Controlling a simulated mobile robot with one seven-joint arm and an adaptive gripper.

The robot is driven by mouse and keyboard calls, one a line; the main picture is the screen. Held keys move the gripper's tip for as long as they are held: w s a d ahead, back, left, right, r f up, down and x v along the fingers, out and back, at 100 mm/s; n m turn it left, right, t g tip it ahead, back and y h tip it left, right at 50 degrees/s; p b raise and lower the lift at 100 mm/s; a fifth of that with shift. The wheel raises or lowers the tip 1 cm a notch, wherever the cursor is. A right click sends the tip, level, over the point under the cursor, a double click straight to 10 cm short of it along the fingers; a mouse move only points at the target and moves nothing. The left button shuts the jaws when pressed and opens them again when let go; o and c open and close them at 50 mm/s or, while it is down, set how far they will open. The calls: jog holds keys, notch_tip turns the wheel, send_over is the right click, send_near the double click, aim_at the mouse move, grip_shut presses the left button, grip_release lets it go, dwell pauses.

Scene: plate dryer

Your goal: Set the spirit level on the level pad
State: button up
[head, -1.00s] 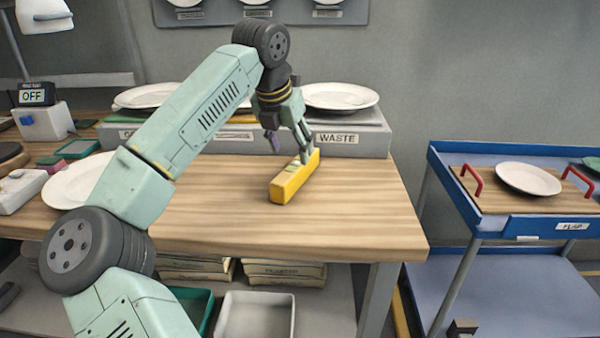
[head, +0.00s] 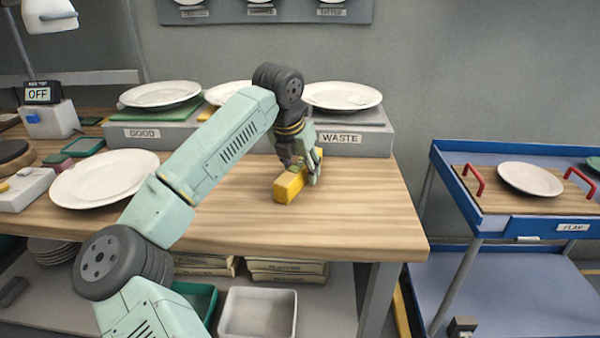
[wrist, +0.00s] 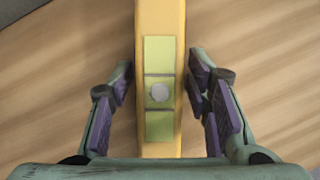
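The spirit level is a yellow bar (head: 289,187) lying on the wooden bench, right of the middle. In the wrist view the yellow bar (wrist: 160,30) runs up the picture, with pale green windows and a round grey spot on top. My gripper (head: 307,170) is down over the bar and hides its far part in the head view. In the wrist view the fingers of my gripper (wrist: 160,85) stand either side of the bar, open, with a narrow gap on each side. I cannot tell which thing is the level pad.
A grey ledge labelled GOOD and WASTE (head: 365,140) carries plates behind the bench. A large white plate (head: 104,178) lies at left, beside small green pads (head: 84,147) and a box reading OFF (head: 48,118). A blue cart (head: 500,220) stands right. The bench front is clear.

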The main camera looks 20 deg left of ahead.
grip_shut()
dwell(0.3)
jog(key=shift+r, duration=0.1)
